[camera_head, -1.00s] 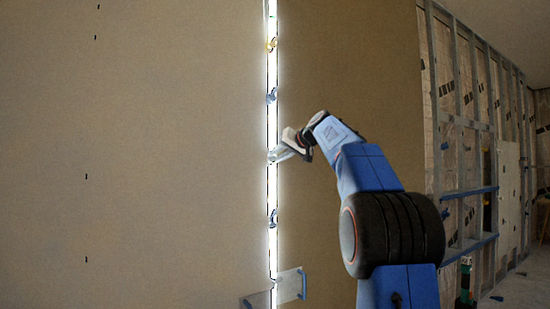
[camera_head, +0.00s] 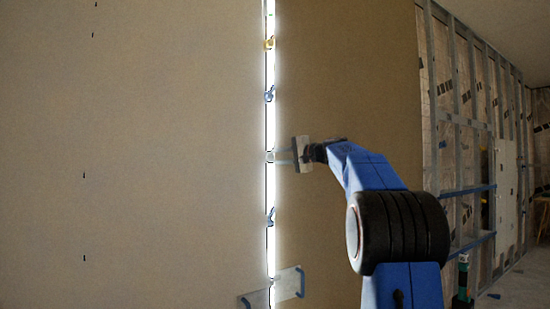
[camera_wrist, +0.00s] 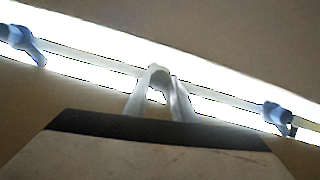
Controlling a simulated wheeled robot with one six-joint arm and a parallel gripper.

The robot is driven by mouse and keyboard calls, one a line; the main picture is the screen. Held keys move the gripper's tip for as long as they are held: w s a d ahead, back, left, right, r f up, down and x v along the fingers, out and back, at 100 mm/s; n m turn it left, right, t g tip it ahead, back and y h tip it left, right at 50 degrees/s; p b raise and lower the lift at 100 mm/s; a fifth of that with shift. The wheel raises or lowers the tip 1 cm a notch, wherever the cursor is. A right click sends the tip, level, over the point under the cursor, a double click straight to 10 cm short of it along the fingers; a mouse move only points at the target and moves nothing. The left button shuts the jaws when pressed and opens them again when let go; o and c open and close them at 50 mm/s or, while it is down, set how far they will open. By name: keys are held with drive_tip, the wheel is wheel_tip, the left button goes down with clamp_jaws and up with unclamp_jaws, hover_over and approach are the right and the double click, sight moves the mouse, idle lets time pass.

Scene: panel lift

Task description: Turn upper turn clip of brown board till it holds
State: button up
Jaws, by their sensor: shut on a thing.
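The brown board (camera_head: 345,85) stands upright to the right of a bright vertical gap. An upper blue turn clip (camera_head: 270,95) and a lower blue turn clip (camera_head: 270,217) sit along this gap, with a yellow one (camera_head: 269,43) higher up. My gripper (camera_head: 273,157) reaches the gap from the right, between the two blue clips and apart from both. In the wrist view, its pale fingers (camera_wrist: 158,78) are closed at a thin pale rail (camera_wrist: 210,92); what exactly they grip is hidden. Blue clips show there at left (camera_wrist: 22,42) and right (camera_wrist: 277,116).
A lighter board (camera_head: 150,150) fills the left side. Clear plates with blue handles (camera_head: 290,283) lie across the gap low down. Open metal wall framing (camera_head: 465,130) stands at the far right, with a green and black thing (camera_head: 463,280) on the floor.

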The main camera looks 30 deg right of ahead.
drive_tip(key=m, duration=0.2)
drive_tip(key=m+t, duration=0.1)
drive_tip(key=m, duration=0.1)
drive_tip(key=shift+f+t+y, duration=0.3)
drive_tip(key=shift+f+y, duration=0.05)
drive_tip(key=shift+y, duration=0.05)
drive_tip(key=m, duration=0.2)
drive_tip(key=m+t, duration=0.1)
drive_tip(key=m, duration=0.1)
drive_tip(key=shift+f+m+t, duration=0.2)
drive_tip(key=shift+m+t, duration=0.1)
drive_tip(key=shift+m, duration=0.1)
drive_tip(key=shift+a+m+h, duration=0.1)
drive_tip(key=shift+m+h, duration=0.2)
drive_tip(key=shift+h, duration=0.1)
drive_tip(key=o, duration=0.8)
drive_tip(key=v, duration=1.7)
drive_tip(key=shift+f, duration=0.3)
drive_tip(key=shift+s, duration=0.15)
